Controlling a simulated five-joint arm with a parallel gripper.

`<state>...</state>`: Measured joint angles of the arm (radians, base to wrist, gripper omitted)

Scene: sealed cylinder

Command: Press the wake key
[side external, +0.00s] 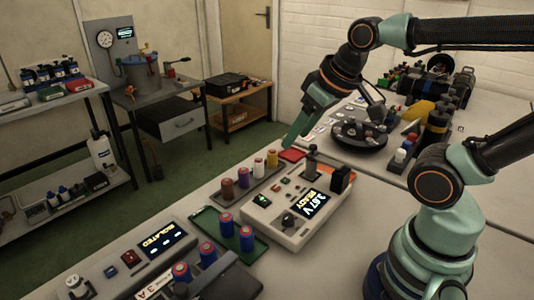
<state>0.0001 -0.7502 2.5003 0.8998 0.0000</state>
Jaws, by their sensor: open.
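A cream tester box (297,212) stands on the near bench. Its tilted display (314,204) reads about 3.67 V and READY. A small lit green key (262,200) and a dark knob (288,221) are on its top face. No key is readably labelled wake, so I cannot tell which one it is. A grey panel (110,272) at the front left has a display (159,241) reading ISOLATED and a red switch (130,258). My gripper (291,139) is open and points down, above and behind the tester, apparently clear of it. One jaw is hard to make out.
A grey tray behind the tester holds several coloured cylinders (243,177). A green tray (207,223) holds red-and-blue cylinders, with more in front. A black block (340,180) rises at the tester's right end. A round dark carousel (360,136) stands beyond. Bare bench (372,232) lies to the right.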

